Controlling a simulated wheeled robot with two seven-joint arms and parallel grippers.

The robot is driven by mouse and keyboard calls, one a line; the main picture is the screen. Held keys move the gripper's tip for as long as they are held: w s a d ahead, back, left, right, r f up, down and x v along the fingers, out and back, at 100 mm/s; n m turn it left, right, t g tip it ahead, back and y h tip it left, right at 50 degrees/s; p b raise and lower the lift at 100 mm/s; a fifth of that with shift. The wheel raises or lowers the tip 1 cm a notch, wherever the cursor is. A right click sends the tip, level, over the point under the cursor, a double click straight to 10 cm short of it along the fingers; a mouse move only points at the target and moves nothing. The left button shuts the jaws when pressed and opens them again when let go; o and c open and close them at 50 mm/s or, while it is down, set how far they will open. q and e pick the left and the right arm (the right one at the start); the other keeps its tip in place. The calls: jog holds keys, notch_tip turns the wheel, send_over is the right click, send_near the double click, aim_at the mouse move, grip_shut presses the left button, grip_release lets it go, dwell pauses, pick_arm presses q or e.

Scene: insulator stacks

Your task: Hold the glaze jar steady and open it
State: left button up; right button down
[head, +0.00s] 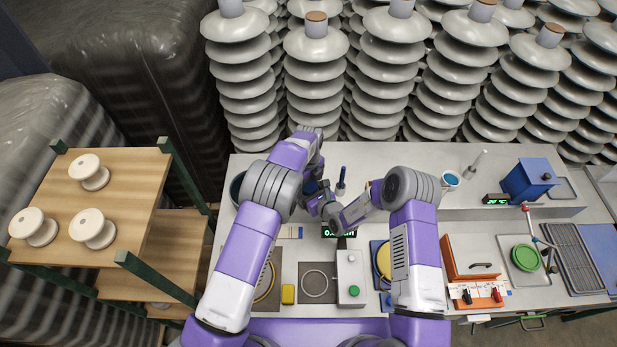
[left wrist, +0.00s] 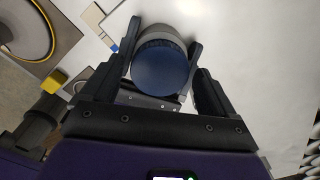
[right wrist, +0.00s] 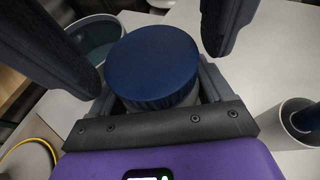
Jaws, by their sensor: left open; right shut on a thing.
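The glaze jar has a grey body and a dark blue ribbed lid; the lid shows in the left wrist view (left wrist: 160,68) and the right wrist view (right wrist: 153,62). The lid sits on the jar. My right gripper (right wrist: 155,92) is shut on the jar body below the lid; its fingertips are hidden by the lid. My left gripper (left wrist: 162,32) is open, with one finger on either side of the jar. Its dark fingers also flank the lid in the right wrist view. In the head view my arms mostly hide the jar.
A blue-lined tub (right wrist: 95,38) stands behind the jar, and a grey cup with a blue tool (right wrist: 300,122) stands to its right. Spools stand on a shelf (head: 130,180) at left.

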pick_arm(q)
jog(key=c, duration=1.1)
jog(key=shift+n, duration=1.7)
